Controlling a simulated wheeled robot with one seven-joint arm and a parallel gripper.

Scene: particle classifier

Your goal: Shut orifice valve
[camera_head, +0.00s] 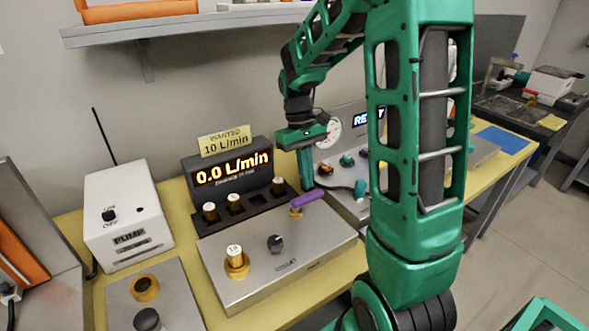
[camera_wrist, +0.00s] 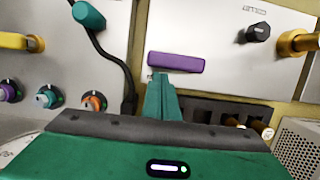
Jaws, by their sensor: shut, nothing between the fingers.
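A purple lever handle (camera_head: 308,197) sits on a brass fitting (camera_head: 296,212) at the back right of a grey metal box (camera_head: 320,244). The same purple handle lies crosswise in the wrist view (camera_wrist: 176,62). My gripper (camera_head: 306,187) points down with its fingers together and empty, right by the handle on its back side. In the wrist view the green fingertips (camera_wrist: 162,82) are just below the handle's left part. I cannot tell whether they touch it. The fitting under the handle is hidden in the wrist view.
A display (camera_head: 232,172) behind the box reads 0.0 L/min, with brass-coloured plugs (camera_head: 234,203) in a rack before it. The box also carries a black knob (camera_head: 275,243) and a plug in a brass port (camera_head: 236,264). A white pump (camera_head: 128,215) stands left; a gauge panel stands right.

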